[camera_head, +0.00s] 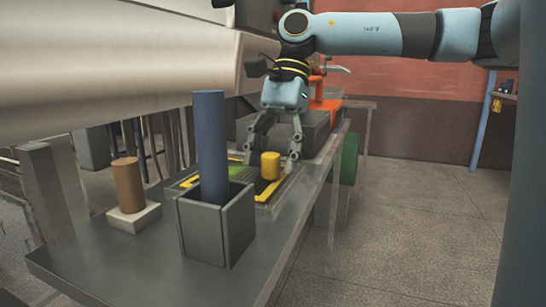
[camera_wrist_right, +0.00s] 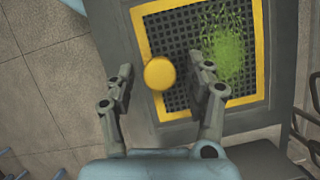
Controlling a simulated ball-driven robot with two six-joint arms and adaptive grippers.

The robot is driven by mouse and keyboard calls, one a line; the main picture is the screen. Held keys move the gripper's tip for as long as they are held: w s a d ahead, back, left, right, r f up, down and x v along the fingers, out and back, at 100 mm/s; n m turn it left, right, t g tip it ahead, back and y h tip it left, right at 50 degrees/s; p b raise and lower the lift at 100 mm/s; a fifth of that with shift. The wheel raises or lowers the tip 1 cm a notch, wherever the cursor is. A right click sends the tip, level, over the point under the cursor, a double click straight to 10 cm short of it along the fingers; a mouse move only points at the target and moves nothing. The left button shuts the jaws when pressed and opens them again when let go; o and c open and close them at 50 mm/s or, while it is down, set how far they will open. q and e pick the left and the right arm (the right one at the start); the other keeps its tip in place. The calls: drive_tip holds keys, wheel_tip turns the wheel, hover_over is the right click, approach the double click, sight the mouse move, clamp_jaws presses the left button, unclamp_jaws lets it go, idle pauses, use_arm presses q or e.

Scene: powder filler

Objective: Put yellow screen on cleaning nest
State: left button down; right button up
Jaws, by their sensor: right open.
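The yellow screen (camera_wrist_right: 200,112) is a dark mesh in a yellow frame, with green powder over part of it. It lies flat on the table in the head view (camera_head: 264,194). A yellow cylinder (camera_wrist_right: 159,73) stands at its edge and also shows in the head view (camera_head: 270,165). My right gripper (camera_head: 270,162) points down over the screen, its open fingers on either side of the cylinder. In the wrist view the right gripper (camera_wrist_right: 161,70) shows gaps to the cylinder. I cannot tell which thing is the cleaning nest. My left gripper is out of view.
An open grey box (camera_head: 205,232) holding a tall blue cylinder (camera_head: 210,140) stands in front of the screen. A brown cylinder (camera_head: 128,185) stands on a white block (camera_head: 134,217) at left. The metal table (camera_head: 150,265) is bare near its front edge.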

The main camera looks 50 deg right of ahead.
drive_tip(key=p+v, duration=0.1)
drive_tip(key=v, duration=0.1)
drive_tip(key=shift+r, duration=0.3)
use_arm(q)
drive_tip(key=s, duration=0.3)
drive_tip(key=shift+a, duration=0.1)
use_arm(e)
drive_tip(key=v, duration=0.9)
drive_tip(key=shift+d+r, duration=0.1)
